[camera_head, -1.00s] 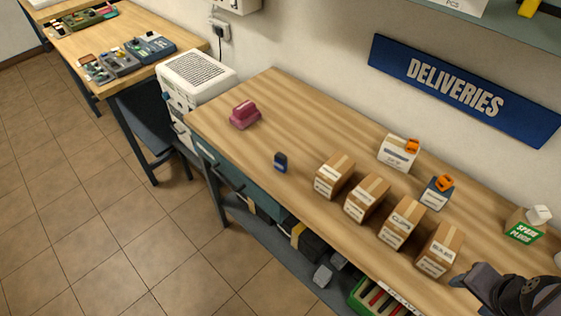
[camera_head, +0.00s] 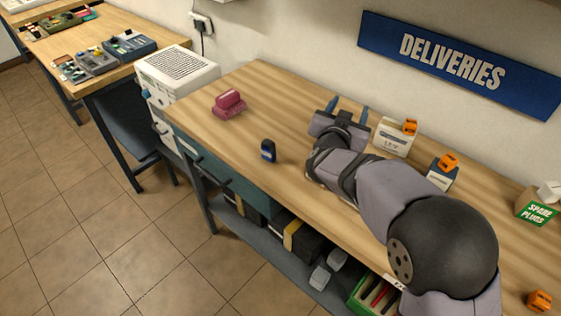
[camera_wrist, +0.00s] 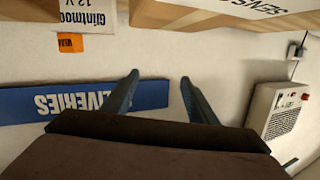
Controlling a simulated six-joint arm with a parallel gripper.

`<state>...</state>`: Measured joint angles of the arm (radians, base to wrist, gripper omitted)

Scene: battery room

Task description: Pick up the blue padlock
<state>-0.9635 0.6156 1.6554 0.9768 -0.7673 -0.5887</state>
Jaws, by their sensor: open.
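The blue padlock (camera_head: 268,151) stands on the wooden workbench (camera_head: 265,84) near its front edge, left of my arm. It looks small and dark blue with a dark top. My gripper (camera_head: 348,107) is open and empty above the bench, to the right of the padlock and farther back, fingers pointing toward the wall. In the wrist view my open fingers (camera_wrist: 159,78) face the wall and the blue sign, upside down. The padlock does not show there.
A pink object (camera_head: 229,105) lies at the bench's left. A white box (camera_head: 395,138) with an orange item stands right of my gripper, and a blue-white box (camera_head: 442,174) beyond. The bench around the padlock is clear.

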